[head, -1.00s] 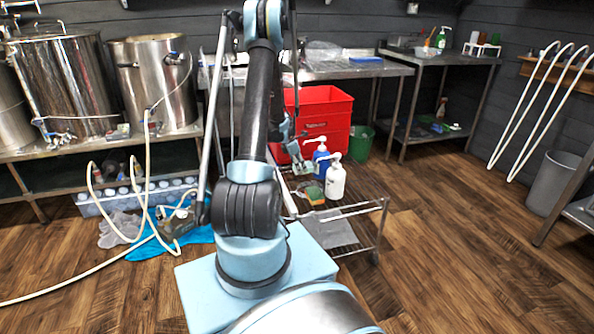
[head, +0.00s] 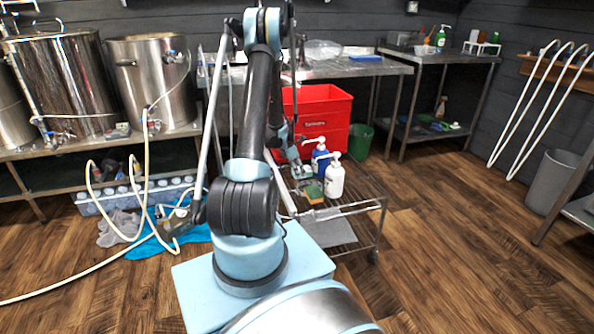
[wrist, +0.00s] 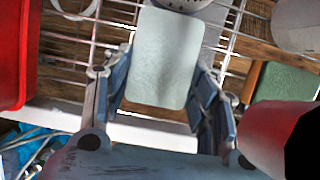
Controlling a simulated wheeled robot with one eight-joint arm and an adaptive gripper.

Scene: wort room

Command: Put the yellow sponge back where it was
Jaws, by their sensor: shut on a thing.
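My gripper (wrist: 165,95) is shut on a pale grey-green block (wrist: 165,58) with rounded corners. The block lies flat between the two fingers in the wrist view, and no yellow shows on its visible face. In the head view my gripper (head: 301,172) is low over the left part of the wire cart (head: 345,231), beside the bottles. A green block with a brownish-yellow edge (wrist: 285,84) is at the right of the wrist view, apart from the fingers. A small green and yellowish item (head: 313,193) on the cart may be the same one.
A blue bottle (head: 320,158) and a white pump bottle (head: 334,180) stand close right of my gripper. A red crate (head: 318,115) is behind, with a green bucket (head: 360,140) beside it. Hoses (head: 147,190) lie at left. The floor right of the cart is clear.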

